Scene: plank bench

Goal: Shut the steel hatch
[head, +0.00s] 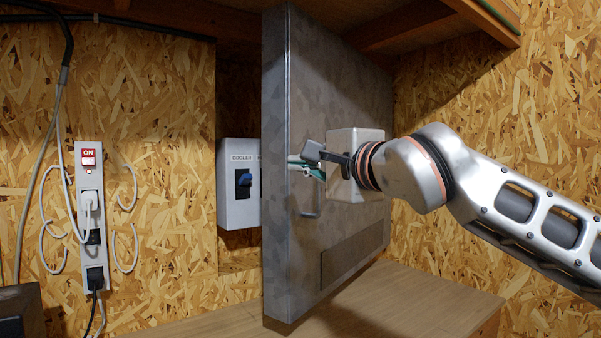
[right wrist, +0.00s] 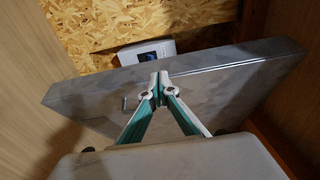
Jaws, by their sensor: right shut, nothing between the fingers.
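The steel hatch (head: 335,110) is a grey metal door standing wide open, its near edge toward me in the head view. Behind it is a recess in the board wall with a grey switch box (head: 240,205) marked COOLER. A handle (head: 308,198) is on the hatch face, partly hidden by my gripper. My right gripper (head: 310,165) is at the hatch's right-hand face, near the handle. In the right wrist view the fingers (right wrist: 158,80) are together and empty, over the hatch (right wrist: 210,85); contact is unclear. My left gripper is out of view.
A power strip (head: 90,210) with plugs and cables hangs on the wall at left. A wooden shelf (head: 390,25) is overhead. The wooden bench top (head: 420,300) below the hatch is clear at right. A dark object (head: 20,310) stands at the lower left.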

